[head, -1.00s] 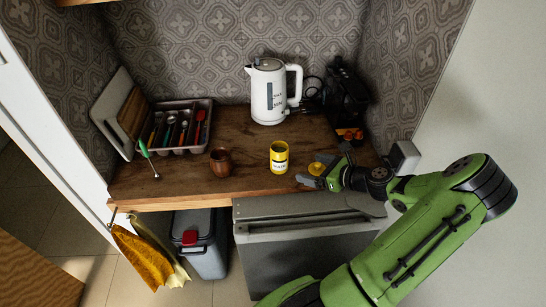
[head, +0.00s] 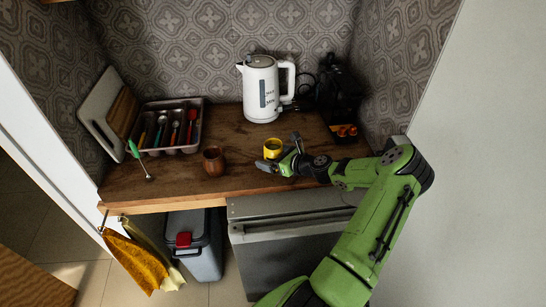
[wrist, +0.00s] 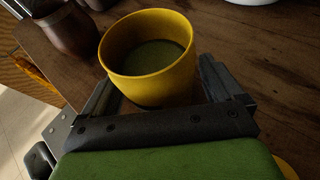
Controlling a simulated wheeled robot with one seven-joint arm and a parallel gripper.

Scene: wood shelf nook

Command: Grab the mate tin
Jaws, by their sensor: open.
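The mate tin is a yellow open-topped can (head: 272,148) standing on the wooden counter, right of the brown cup. In the wrist view the yellow tin (wrist: 150,80) shows green contents inside. My gripper (head: 281,154) is open, with its fingers low at the tin. In the wrist view one finger is on each side of the tin's near part, and the gripper (wrist: 160,95) is not closed on it. The tin's lower front is partly hidden by my gripper in the head view.
A brown wooden cup (head: 213,161) stands left of the tin. A white kettle (head: 261,92) and a black coffee machine (head: 339,95) stand behind. A cutlery tray (head: 187,148) is at the back left, with a green-handled whisk (head: 134,151) beside it. The counter's front left (head: 160,187) is clear.

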